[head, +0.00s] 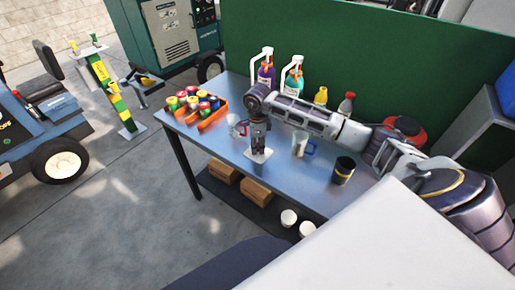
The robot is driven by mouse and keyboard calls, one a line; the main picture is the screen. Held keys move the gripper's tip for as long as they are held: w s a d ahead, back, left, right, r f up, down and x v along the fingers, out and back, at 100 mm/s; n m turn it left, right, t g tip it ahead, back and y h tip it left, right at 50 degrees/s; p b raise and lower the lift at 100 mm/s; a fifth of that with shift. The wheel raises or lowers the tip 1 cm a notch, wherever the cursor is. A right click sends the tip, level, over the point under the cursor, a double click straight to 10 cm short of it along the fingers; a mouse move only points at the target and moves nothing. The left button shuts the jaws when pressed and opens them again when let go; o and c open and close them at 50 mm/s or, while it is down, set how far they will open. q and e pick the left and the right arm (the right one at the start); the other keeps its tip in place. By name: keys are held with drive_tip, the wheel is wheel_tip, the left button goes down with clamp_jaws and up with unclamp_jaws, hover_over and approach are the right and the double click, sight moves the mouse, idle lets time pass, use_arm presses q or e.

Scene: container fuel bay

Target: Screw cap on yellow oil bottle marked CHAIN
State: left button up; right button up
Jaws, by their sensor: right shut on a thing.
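A yellow bottle (321,96) stands at the back of the metal workbench (212,150), partly hidden behind my right arm. Its marking is too small to read, and I cannot tell whether a cap is on it. My right gripper (258,147) points down over a small white pad (262,157) near the bench's front edge. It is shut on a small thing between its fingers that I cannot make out. The yellow bottle is behind and to the right of this gripper. My left gripper is not in view.
An orange tray (214,119) of several coloured cans is at left. Purple (266,73) and teal (292,80) pump bottles and a grey bottle (346,106) stand behind. A clear jug (300,145) and black cup (343,171) are right of the gripper. The front-left bench is clear.

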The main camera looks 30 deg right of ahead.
sight(258, 145)
wheel_tip(258, 145, up, 8)
drive_tip(key=shift+r+b, duration=0.15)
drive_tip(key=shift+b, duration=0.5)
drive_tip(key=shift+n, duration=0.3)
idle(0.3)
